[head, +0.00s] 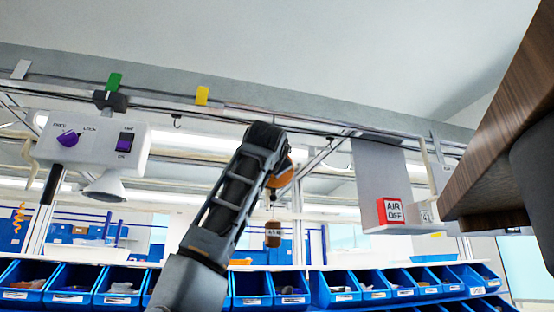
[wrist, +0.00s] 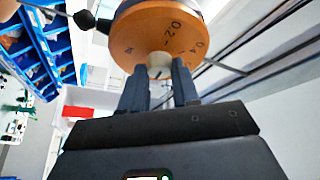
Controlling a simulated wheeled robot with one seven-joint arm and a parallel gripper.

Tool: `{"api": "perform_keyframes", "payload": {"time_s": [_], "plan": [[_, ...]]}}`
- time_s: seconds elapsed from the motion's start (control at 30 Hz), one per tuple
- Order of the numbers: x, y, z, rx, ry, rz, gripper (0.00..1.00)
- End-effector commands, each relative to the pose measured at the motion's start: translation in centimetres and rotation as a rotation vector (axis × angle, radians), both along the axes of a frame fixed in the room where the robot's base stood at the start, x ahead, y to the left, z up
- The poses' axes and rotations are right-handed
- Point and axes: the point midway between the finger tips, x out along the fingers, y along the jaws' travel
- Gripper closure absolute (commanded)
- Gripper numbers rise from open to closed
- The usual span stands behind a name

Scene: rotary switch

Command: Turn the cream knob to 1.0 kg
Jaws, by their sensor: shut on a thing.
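An orange round dial (wrist: 155,32) with dark numbers and marks fills the top of the wrist view. Its upper part runs out of the frame, and the marks I see include what looks like 0.2. My gripper (wrist: 160,76) is shut on the cream knob (wrist: 160,58) at the dial's lower middle, with a dark finger on either side. Only a small pale part of the knob shows, and I cannot read its setting. In the head view the orange dial (head: 283,172) shows partly behind my dark arm, and the knob and fingertips are hidden.
A brown weight (head: 273,236) with a label hangs below the dial. A white box with a purple knob (head: 68,138) hangs at the left. A red AIR OFF sign (head: 391,211) is at the right. Blue bins (head: 250,290) line the bottom. A wooden edge (head: 495,150) juts in at right.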

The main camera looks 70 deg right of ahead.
Motion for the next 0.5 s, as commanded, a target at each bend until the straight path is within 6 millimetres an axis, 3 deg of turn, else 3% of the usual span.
{"api": "perform_keyframes", "payload": {"time_s": [0.5], "plan": [[0.04, -0.04, 0.05, 0.143, -0.161, -0.001, 1.00]]}}
